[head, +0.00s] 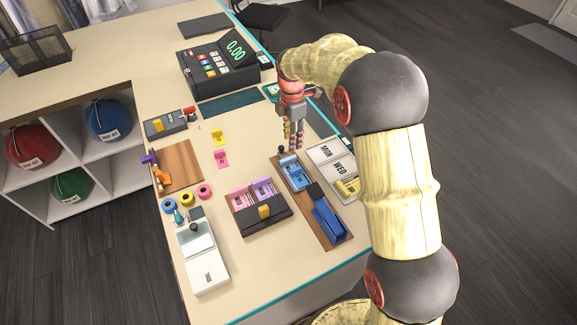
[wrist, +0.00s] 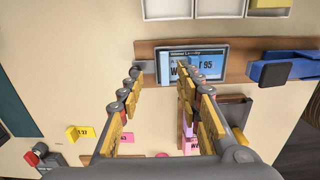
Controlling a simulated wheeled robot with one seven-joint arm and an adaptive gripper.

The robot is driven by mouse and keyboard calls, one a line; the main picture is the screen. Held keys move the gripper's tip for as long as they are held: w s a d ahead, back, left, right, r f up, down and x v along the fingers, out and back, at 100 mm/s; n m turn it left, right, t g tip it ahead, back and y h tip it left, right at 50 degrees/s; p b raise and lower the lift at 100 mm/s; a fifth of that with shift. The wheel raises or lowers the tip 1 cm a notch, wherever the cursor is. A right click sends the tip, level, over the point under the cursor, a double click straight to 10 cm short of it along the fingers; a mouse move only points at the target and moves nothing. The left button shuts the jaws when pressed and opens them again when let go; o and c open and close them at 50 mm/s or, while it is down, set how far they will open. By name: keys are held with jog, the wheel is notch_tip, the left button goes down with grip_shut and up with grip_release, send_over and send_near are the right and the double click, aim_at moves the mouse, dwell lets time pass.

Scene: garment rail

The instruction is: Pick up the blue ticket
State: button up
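The blue ticket (wrist: 205,64) lies in a dark-rimmed holder on a brown wooden board (wrist: 238,75), with dark print partly hidden by a finger. In the head view the blue ticket (head: 291,172) is at the far end of the board, just below my gripper (head: 293,147). My gripper points down. In the wrist view my gripper (wrist: 160,70) has its two yellow-padded fingers apart, with nothing held between them. The right fingertip overlaps the ticket in the picture and the left one is near the holder's left end. I cannot tell whether they touch.
A blue stapler-like device (head: 328,221) stands on the same board. White trays (head: 329,152) lie to the right, one with a yellow ticket (head: 348,186). A dark holder (head: 262,218) with pink and purple tickets is nearer. A cash register (head: 219,68) stands at the back.

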aim_at(291, 157)
jog(key=shift+s+f+b, duration=0.2)
jog(key=shift+f+b, duration=0.2)
jog(key=shift+f, duration=1.55)
jog(key=shift+s+f+b, duration=0.2)
jog(key=shift+f+b, duration=0.2)
jog(key=shift+f, duration=1.5)
jog(key=c, duration=0.3)
jog(key=c, duration=0.6)
jog(key=shift+r, duration=0.1)
grip_shut()
